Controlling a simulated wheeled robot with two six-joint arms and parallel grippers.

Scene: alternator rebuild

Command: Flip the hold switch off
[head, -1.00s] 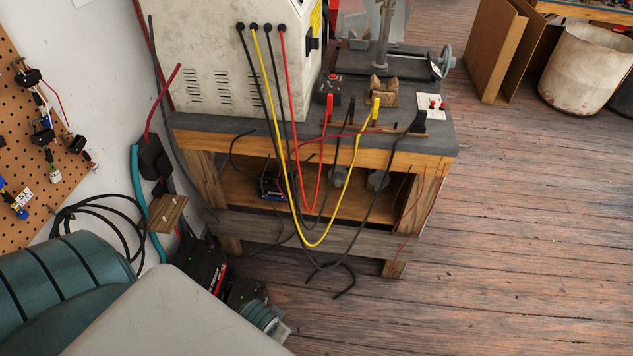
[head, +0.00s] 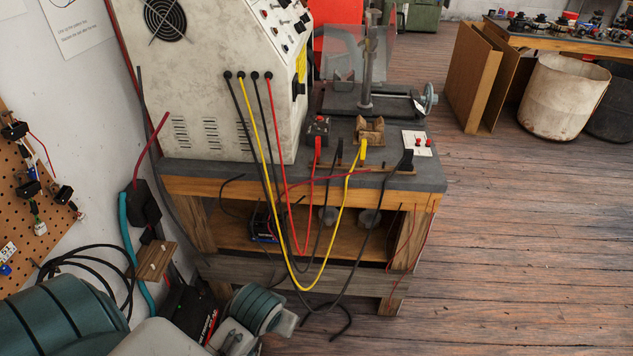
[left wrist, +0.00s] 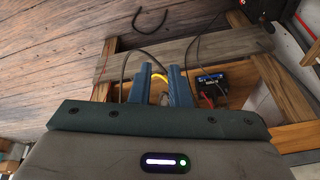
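I cannot tell which control is the hold switch. The white tester cabinet (head: 215,95) stands on the bench, and its sloped panel (head: 282,20) carries several small switches, partly cut off at the top edge. Part of my left arm shows at the lower left of the head view. My right gripper is not in view.
Yellow, red and black leads (head: 268,150) hang from the cabinet in front of the bench (head: 300,188). A clamp stand with a clear shield (head: 365,70) stands at the back. A wooden block (head: 369,131) sits near the middle. Plank floor (head: 530,240) is clear to the right.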

